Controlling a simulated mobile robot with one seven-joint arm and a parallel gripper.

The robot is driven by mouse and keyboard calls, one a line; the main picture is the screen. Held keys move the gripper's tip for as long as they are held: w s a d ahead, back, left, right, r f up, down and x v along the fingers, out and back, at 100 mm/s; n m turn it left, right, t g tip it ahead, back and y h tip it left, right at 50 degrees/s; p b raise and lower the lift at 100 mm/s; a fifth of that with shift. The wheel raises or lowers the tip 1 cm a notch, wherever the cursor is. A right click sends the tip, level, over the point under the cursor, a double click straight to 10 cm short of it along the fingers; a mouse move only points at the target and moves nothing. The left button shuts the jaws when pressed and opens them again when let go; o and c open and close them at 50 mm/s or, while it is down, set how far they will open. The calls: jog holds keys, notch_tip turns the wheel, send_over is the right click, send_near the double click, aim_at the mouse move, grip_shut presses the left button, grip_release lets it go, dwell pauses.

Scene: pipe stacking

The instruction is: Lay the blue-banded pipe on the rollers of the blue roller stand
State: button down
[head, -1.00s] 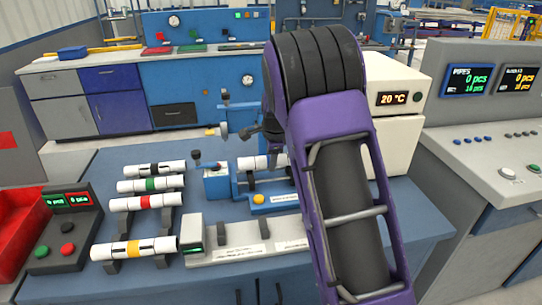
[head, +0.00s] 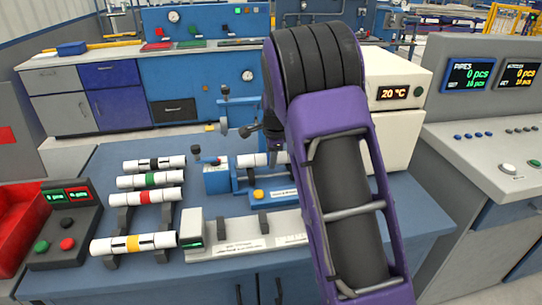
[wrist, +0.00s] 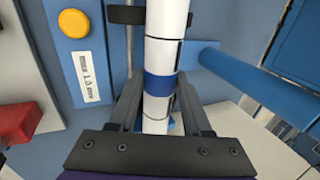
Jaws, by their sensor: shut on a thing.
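The white blue-banded pipe (wrist: 166,35) runs up the middle of the wrist view, with its blue band between the fingers of my gripper (wrist: 157,85). My gripper is shut on it. In the head view part of the white pipe (head: 248,161) shows at the blue roller stand (head: 275,199), and my arm hides the rest and the fingers. The stand has a yellow button (wrist: 75,23) and a label. A dark roller or support (wrist: 124,14) lies across the pipe's line near the top of the wrist view. I cannot tell whether the pipe touches the rollers.
Several white pipes with black, green, red and yellow bands (head: 152,180) lie on racks at left. A pale device with dark supports (head: 235,228) stands in front of the stand. A white box reading 20 °C (head: 400,120) is behind right. A button panel (head: 67,225) sits at left.

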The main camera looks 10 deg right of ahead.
jog(key=shift+f, duration=0.35)
jog(key=shift+c, duration=1.3)
grip_release()
jog(key=shift+r, duration=0.1)
jog(key=p+v, duration=0.2)
jog(key=v, duration=1.5)
jog(key=shift+r, duration=0.2)
